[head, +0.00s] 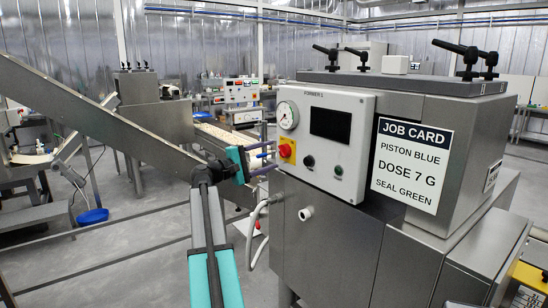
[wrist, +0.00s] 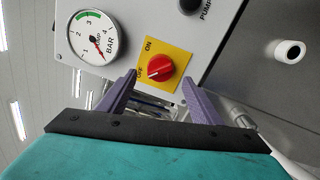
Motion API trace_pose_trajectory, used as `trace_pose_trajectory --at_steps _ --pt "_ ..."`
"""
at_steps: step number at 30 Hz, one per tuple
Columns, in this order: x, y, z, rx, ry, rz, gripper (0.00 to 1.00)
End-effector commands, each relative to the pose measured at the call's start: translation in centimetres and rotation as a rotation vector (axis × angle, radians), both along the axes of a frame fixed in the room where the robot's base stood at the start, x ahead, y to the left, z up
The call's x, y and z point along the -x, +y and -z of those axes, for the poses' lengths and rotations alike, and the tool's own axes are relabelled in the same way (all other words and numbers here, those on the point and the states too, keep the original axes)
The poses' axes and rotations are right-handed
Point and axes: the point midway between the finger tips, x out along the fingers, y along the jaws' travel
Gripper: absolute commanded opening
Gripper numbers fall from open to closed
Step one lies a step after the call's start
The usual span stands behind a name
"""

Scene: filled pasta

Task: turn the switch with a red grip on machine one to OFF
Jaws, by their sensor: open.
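The switch with a red grip (head: 285,151) sits on a yellow plate at the left of the grey control panel (head: 320,170) marked FORMER 1. In the wrist view the red grip (wrist: 160,67) lies between ON and OFF lettering. A small pale mark on the grip is on its lower left, towards the OFF lettering. My gripper (head: 264,158) is just left of the panel in the head view. In the wrist view my gripper (wrist: 159,79) is open, with purple fingers on either side below the grip. Nothing is between them; contact with the panel cannot be told.
A pressure gauge (wrist: 92,38) is beside the switch on the panel. A dark screen (head: 330,124) and round buttons are to its right. A job card (head: 411,163) is on the machine's side. A slanted metal conveyor (head: 95,118) rises at the left. Open floor lies left of the machine.

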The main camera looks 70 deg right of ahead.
Motion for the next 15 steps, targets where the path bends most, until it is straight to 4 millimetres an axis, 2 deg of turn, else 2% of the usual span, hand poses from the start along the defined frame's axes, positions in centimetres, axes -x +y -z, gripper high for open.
trace_pose_trajectory --at_steps 6,15 --pt "-2.0 3.2 0.4 0.001 0.0 -0.001 0.59" --pt "-4.4 6.8 0.6 0.001 0.001 -0.001 0.59"
